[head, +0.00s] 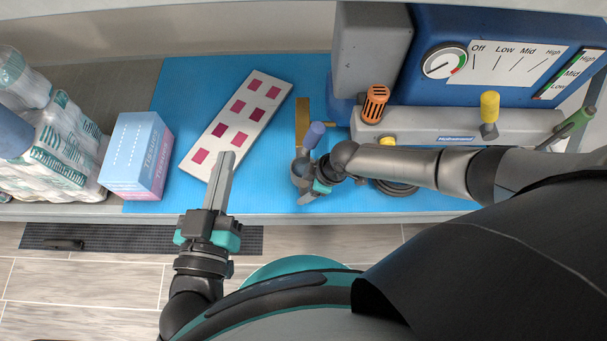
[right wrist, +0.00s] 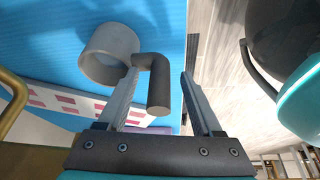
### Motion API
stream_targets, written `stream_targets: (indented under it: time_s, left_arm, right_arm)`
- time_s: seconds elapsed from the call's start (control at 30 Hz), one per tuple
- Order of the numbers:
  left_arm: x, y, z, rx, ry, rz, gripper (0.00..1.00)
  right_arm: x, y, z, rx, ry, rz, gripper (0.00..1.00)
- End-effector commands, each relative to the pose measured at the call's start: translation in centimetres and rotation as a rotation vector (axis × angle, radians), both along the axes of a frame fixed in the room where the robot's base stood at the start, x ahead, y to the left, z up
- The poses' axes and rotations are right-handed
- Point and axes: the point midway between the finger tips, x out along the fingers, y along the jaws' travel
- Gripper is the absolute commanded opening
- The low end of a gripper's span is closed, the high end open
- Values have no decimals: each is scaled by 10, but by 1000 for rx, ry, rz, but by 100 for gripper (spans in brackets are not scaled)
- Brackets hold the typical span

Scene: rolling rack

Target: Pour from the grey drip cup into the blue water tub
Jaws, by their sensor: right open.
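The grey drip cup (head: 297,172) stands on the blue mat, partly covered by my right gripper (head: 312,187). In the right wrist view the cup (right wrist: 107,52) shows its round open rim, and its dark bent handle (right wrist: 157,88) lies between the open fingers of my right gripper (right wrist: 160,72). The handle is nearer the left finger; contact cannot be told. My left gripper (head: 225,165) is shut and empty, in front of the white panel. I cannot clearly make out the blue water tub; a blue rounded object (head: 12,134) is cut off at the left edge.
A white panel with magenta squares (head: 237,120) lies on the blue mat (head: 180,85). A tissue box (head: 138,155) and wrapped bottles (head: 60,150) stand left. A brass bar (head: 302,122) and blue-purple knob (head: 314,133) are close behind the cup. A blue dial machine (head: 430,30) stands right.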

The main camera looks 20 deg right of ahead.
Motion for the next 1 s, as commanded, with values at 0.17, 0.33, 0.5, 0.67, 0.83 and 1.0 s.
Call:
stream_targets:
  time_s: [0.17,0.33,0.5,0.67,0.83,1.0]
  left_arm:
    - [0,0,0,1,2,0,0]
    - [0,0,0,1,2,0,0]
    - [0,0,-1,2,3,0,0]
    - [0,0,-1,2,3,0,0]
    - [0,0,-1,2,3,0,0]
    - [0,0,-1,2,3,0,0]
  right_arm:
    - [0,0,0,0,0,0,56]
    - [0,0,0,0,0,0,36]
    - [0,0,0,0,0,0,17]
    - [0,0,0,0,0,0,0]
    - [0,0,0,0,0,0,0]
    - [0,0,0,0,0,0,0]
